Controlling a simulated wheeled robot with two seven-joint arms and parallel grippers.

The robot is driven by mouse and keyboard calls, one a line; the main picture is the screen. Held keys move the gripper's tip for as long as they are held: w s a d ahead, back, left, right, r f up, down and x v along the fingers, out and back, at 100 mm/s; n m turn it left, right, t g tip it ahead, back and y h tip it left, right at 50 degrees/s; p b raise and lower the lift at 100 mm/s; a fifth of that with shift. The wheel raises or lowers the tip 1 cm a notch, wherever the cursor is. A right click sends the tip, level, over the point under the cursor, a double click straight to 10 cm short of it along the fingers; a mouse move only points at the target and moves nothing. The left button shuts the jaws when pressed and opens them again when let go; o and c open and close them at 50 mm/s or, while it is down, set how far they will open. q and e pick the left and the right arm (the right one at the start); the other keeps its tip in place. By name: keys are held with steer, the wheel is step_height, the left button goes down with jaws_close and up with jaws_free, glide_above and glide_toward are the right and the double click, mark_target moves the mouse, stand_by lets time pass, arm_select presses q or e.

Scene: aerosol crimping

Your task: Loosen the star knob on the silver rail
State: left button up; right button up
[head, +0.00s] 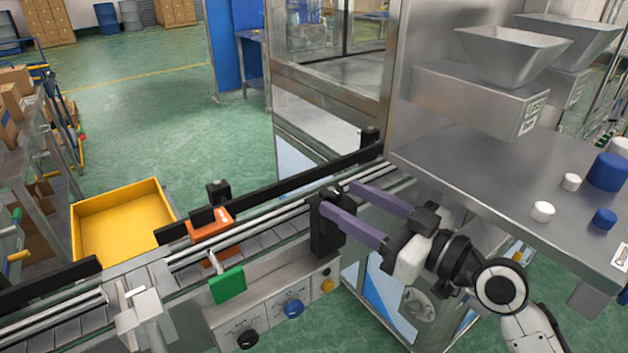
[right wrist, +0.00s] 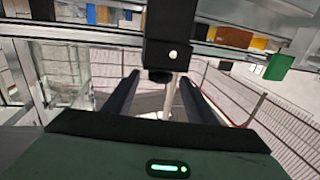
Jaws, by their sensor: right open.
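A black clamp block (head: 326,236) stands at the near silver rail (head: 282,216) of the conveyor. In the right wrist view the black block (right wrist: 172,38) hangs in front of me, with a small dark knob-like end (right wrist: 160,76) below it. Its star shape cannot be made out. My right gripper (head: 340,198) is open, its two purple fingers reaching left to the block. In the right wrist view the fingers (right wrist: 158,82) lie on either side of the knob-like end, with gaps visible. Contact cannot be told in the head view. My left gripper is not in view.
An orange block (head: 210,224) and a green piece (head: 227,285) sit along the conveyor. Colored buttons (head: 293,308) are on its front panel. A steel table (head: 480,165) with hoppers and caps is at the right. A yellow bin (head: 122,225) stands behind the conveyor.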

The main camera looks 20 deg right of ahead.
mark_target(322, 188)
steer(key=p+x, duration=0.1)
steer(key=x, duration=0.6)
steer(key=shift+w+a+r+p, duration=0.1)
steer(key=shift+p, duration=0.3)
steer(key=shift+w+a, duration=0.3)
steer(key=shift+w, duration=0.15)
